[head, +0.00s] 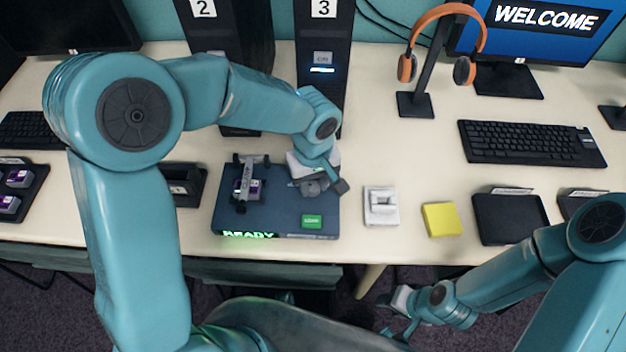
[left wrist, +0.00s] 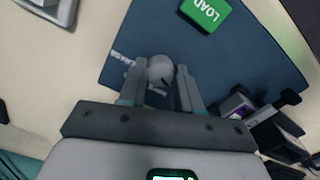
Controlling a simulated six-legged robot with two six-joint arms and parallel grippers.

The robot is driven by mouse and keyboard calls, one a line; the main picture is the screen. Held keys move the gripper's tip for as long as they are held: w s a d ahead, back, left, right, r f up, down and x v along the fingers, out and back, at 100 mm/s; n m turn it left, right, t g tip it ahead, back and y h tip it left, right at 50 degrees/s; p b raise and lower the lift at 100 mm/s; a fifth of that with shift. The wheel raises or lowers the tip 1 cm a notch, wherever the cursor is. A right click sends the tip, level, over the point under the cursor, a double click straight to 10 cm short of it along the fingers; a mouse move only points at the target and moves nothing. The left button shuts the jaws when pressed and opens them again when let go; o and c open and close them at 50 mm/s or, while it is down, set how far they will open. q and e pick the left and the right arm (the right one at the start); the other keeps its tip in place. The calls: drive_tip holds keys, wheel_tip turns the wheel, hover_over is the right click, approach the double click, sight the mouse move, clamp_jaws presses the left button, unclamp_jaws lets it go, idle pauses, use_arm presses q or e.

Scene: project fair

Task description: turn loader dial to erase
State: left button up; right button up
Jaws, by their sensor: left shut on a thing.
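The loader (head: 268,218) is a flat blue-grey box on the table, with a green LOAD button (head: 312,221) and a lit green READY display (head: 248,235) on its front. In the left wrist view, its round grey dial (left wrist: 160,68) sits between the fingers of my left gripper (left wrist: 163,84), which is shut on it. In the head view my left gripper (head: 320,186) is over the loader's right part and hides the dial. My right gripper (head: 398,318) is low, off the table's front edge; its jaw gap is unclear.
A lever-like fixture with a purple-labelled cartridge (head: 254,190) stands on the loader's left part. A white switch (head: 381,205), a yellow block (head: 440,219) and a black tray (head: 509,218) lie to the right. Computer tower 3 (head: 322,62) stands behind.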

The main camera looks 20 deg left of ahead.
use_arm(q)
drive_tip(key=m, duration=0.2)
drive_tip(key=shift+m, duration=0.4)
drive_tip(key=m, duration=0.3)
drive_tip(key=shift+m, duration=0.3)
drive_tip(key=m, duration=0.3)
drive_tip(key=m+p, duration=0.1)
drive_tip(key=m, duration=0.3)
drive_tip(key=m+p, duration=0.1)
drive_tip(key=m, duration=0.2)
drive_tip(key=shift+r+m, duration=0.1)
drive_tip(key=shift+m, duration=0.3)
drive_tip(key=m+p, duration=0.1)
drive_tip(key=m, duration=0.2)
drive_tip(key=shift+m, duration=0.3)
drive_tip(key=m+p, duration=0.2)
drive_tip(key=m, duration=0.3)
drive_tip(key=shift+m+p, duration=0.4)
